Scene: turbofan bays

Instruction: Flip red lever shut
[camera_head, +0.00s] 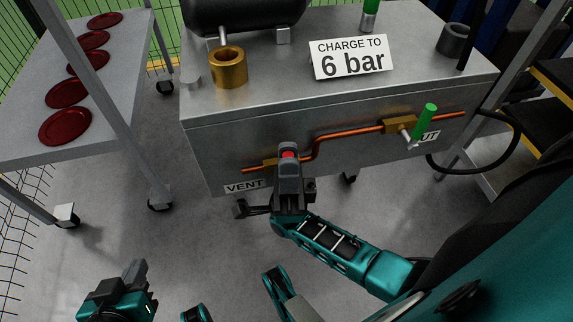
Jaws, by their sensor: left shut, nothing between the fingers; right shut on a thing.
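The red lever (288,154) shows only as a small red patch between the fingers of my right gripper (289,152). It is at the brass valve (268,163) on the left end of the copper pipe, above the "VENT" label (244,187). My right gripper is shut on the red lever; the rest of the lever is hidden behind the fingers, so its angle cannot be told. My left gripper (138,268) is shut and empty, low at the bottom left, well away from the bench.
On the metal bench stand a "CHARGE TO 6 bar" sign (351,58), a brass cup (228,68) and a dark tank. A side table (128,65) holds several red discs. Grey floor is open below.

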